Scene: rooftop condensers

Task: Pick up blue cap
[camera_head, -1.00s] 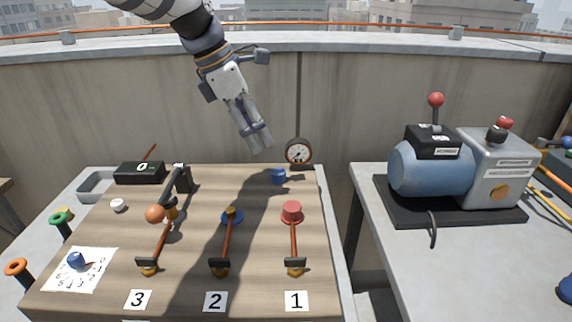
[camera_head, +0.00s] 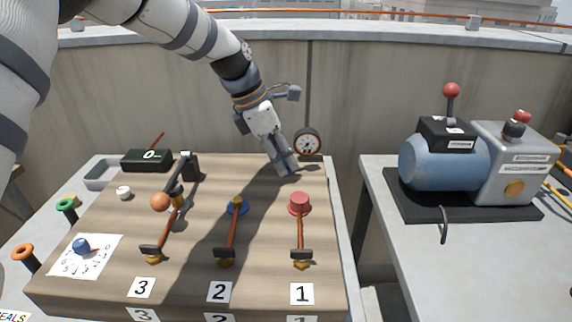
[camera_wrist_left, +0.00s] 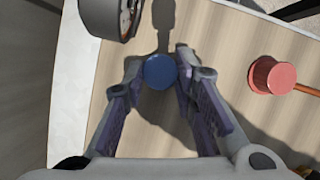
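The blue cap (camera_wrist_left: 160,71) shows in the left wrist view as a round blue disc between the fingertips of my left gripper (camera_wrist_left: 159,66). The fingers stand on either side of it; the gripper looks open, and I cannot tell whether a finger touches the cap. In the head view my left gripper (camera_head: 287,169) points down at the back right of the wooden board and hides the cap. My right gripper is not in view.
A round gauge (camera_head: 307,144) stands close behind the left gripper. A red cap (camera_head: 299,204) sits in front of it, on the line marked 1. A blue disc (camera_head: 238,208) and a blue knob (camera_head: 82,245) are further left. A blue pump (camera_head: 440,160) stands on the right table.

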